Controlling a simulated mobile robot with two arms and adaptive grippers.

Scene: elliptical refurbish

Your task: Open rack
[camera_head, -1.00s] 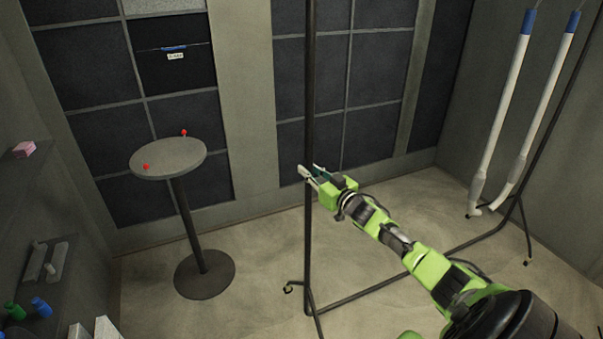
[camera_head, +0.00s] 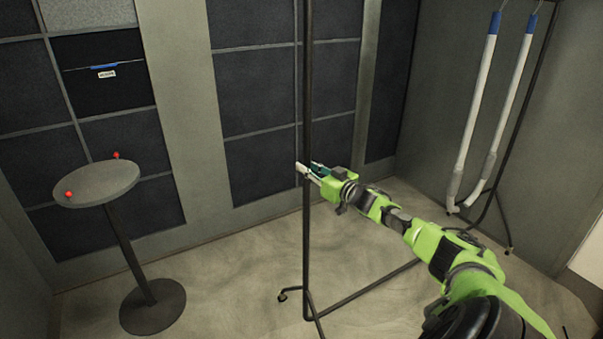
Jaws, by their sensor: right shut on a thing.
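A tall dark metal rack stands in the room. Its near upright post (camera_head: 307,90) runs from the top of the view down to a foot on a caster, and a floor bar leads back right to its far post. My right gripper (camera_head: 306,170), green with pale fingertips, is shut on the near post at about mid-height, with the fingers to either side of it. White tubes (camera_head: 478,100) with blue upper ends hang at the far right side of the rack. My left gripper is not in view.
A round grey pedestal table (camera_head: 97,184) with two small red balls stands at the left. Dark panelled walls are behind. The floor (camera_head: 225,275) between the table and the rack is clear.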

